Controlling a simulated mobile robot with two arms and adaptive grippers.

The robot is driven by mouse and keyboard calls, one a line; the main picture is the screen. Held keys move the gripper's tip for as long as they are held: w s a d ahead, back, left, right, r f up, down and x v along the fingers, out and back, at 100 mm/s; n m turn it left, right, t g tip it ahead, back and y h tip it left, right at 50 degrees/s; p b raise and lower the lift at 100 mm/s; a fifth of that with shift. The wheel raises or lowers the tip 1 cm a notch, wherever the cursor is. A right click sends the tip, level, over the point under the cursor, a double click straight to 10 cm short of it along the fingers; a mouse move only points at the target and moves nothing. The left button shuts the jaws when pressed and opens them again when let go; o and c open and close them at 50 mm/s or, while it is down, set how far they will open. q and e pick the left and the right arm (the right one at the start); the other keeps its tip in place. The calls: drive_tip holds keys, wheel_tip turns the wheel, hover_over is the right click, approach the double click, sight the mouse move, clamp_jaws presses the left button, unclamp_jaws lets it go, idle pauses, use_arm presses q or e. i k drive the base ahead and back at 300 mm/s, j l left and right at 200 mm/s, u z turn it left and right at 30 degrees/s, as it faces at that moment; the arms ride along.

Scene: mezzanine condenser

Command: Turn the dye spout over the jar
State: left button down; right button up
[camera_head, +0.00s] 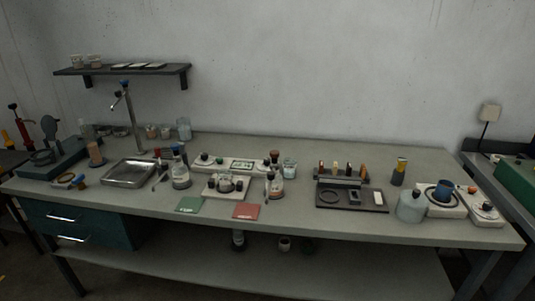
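A tall metal spout (129,118) with a blue top stands at the left back of the bench, beside a shallow metal tray (131,172). I cannot tell whether it is the dye spout. Several jars are in view: a large clear jar (410,207) at the right, a small pale jar (289,168) near the middle, and a clear jar (184,128) at the back left. Which one the task means is unclear. Dark-stoppered bottles (181,175) stand by the tray. Neither of my grippers shows in the head view.
The long grey bench (330,223) has a dark rack tray (352,198), a green card (190,204) and a red card (246,211). White devices (446,205) crowd the right end. A wall shelf (122,70) hangs at the upper left. The bench's back middle is clear.

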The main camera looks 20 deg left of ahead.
sight(270, 175)
drive_tip(key=i+u, duration=0.25)
drive_tip(key=u, duration=0.25)
drive_tip(key=i+u, duration=0.2)
drive_tip(key=u, duration=0.25)
